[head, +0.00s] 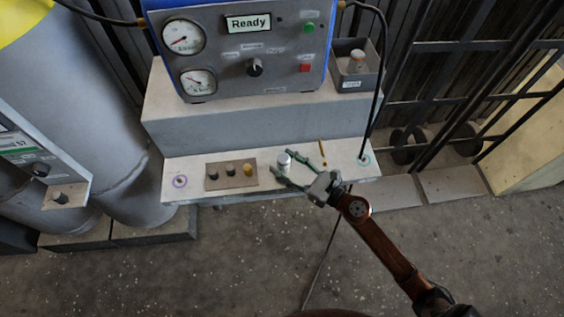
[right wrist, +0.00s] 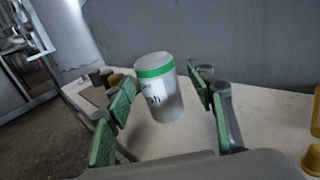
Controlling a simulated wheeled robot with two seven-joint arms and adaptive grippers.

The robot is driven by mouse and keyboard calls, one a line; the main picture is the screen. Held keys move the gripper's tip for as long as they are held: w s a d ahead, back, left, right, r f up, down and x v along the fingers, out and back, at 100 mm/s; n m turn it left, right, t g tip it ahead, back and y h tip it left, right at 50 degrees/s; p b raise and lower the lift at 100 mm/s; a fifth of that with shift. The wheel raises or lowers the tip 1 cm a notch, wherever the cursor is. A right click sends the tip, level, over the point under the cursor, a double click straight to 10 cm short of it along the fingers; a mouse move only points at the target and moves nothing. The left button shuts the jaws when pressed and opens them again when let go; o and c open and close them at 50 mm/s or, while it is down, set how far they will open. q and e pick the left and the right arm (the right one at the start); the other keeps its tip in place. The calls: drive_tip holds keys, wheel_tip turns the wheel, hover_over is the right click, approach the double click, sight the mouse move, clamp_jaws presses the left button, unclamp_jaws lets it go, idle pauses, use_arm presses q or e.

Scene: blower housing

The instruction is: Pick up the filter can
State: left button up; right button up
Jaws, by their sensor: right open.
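A pale grey can with a white top, a green band and a white label (head: 284,160), seemingly the filter can, stands upright on the light ledge. It also shows in the right wrist view (right wrist: 158,98), where only the label's end, "sh", reads clearly. My right gripper (head: 283,166) is open around it, with one finger on each side. In the right wrist view, gaps show between the can and the green finger pads. Another small can (head: 357,58) sits in the grey bin at the upper right. My left gripper is not in view.
A brown block with several knobs or caps (head: 231,175) lies left of the can on the ledge (head: 200,197). A thin yellow piece (head: 322,152) and a black cable (head: 371,120) are to the right. The blue-framed "Ready" panel (head: 240,50) stands behind, above the grey step.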

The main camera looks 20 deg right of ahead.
drive_tip(key=shift+w+a, duration=0.15)
drive_tip(key=shift+w, duration=0.15)
drive_tip(key=shift+c, duration=0.3)
clamp_jaws()
